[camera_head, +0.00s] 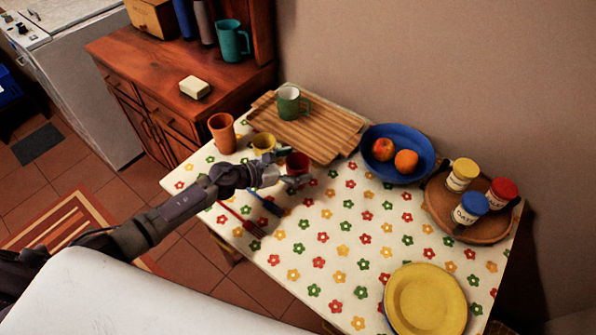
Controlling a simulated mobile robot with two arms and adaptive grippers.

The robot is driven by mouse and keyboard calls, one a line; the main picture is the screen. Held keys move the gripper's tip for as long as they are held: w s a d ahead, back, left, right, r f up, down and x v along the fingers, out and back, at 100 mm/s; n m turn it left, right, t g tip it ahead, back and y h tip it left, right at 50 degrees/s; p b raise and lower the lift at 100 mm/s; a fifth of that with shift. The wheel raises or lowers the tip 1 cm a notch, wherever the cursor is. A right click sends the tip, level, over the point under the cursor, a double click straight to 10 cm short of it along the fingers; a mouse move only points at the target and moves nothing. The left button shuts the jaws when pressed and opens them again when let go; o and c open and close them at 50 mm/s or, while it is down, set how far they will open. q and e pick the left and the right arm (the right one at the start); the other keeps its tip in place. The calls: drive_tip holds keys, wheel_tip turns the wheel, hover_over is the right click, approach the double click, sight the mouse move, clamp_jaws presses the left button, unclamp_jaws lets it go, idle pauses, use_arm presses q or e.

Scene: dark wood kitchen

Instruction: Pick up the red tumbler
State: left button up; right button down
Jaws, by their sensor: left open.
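The red tumbler (298,162) stands on the flowered tablecloth in front of the wooden slatted tray (325,141), partly hidden by my left gripper. My left gripper (288,168) is open at the red tumbler. One finger shows on its far side and one on its near side in the picture. I cannot tell whether the fingers touch it. My right gripper is not in view.
A green mug (290,103) is on the tray. Red and blue cutlery (243,220) lies below the gripper. A blue fruit bowl (420,145) is right.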

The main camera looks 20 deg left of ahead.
use_arm(q)
drive_tip(key=shift+w+d, duration=0.15)
drive_tip(key=shift+d, duration=0.05)
drive_tip(key=c, duration=1.2)
drive_tip(key=shift+c, duration=0.2)
